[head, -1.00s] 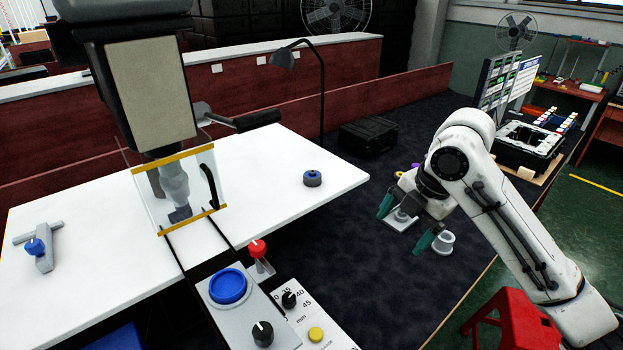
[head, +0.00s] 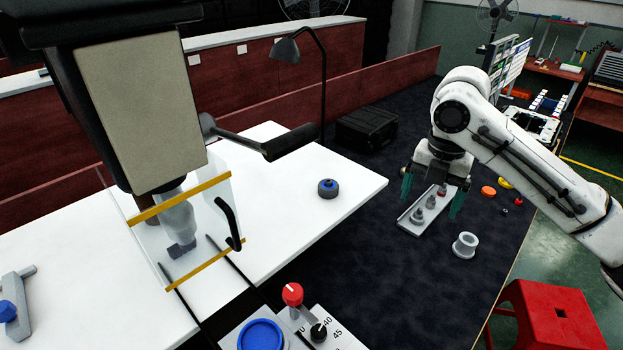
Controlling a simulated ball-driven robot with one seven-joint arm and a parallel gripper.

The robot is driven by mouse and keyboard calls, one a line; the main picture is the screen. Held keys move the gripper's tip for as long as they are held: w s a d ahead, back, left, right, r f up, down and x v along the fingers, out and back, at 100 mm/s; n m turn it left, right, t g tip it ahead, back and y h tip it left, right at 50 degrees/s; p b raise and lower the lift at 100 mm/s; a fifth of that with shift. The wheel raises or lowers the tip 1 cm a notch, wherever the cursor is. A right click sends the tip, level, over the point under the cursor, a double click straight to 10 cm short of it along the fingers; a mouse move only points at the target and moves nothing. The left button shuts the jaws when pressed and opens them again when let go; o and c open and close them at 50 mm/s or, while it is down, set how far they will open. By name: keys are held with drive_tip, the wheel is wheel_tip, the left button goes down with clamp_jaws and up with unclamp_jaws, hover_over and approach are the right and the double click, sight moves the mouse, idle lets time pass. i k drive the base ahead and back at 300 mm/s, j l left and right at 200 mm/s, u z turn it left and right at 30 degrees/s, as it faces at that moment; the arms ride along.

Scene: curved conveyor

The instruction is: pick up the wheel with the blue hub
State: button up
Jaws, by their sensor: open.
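The wheel with the blue hub (head: 328,188) is a small dark grey disc lying flat on the white table (head: 350,197), near its right end. My gripper (head: 430,202) is to the right of the table, over the dark conveyor surface. It points down with its two green fingers spread apart and nothing held between them. The wheel is well to the left of my gripper, and they do not touch.
A metal plate with upright pegs (head: 428,213) lies below my gripper. A pale ring-shaped part (head: 465,245) is beside it. A black lamp (head: 322,75) stands behind the table. A machine with a clear guard (head: 190,225) is left; a red stool (head: 545,315) is lower right.

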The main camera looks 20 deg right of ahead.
sight(325, 193)
drive_tip(key=i+j, duration=0.25)
drive_tip(key=i, duration=0.15)
drive_tip(key=i+j, duration=0.2)
drive_tip(key=i, duration=0.25)
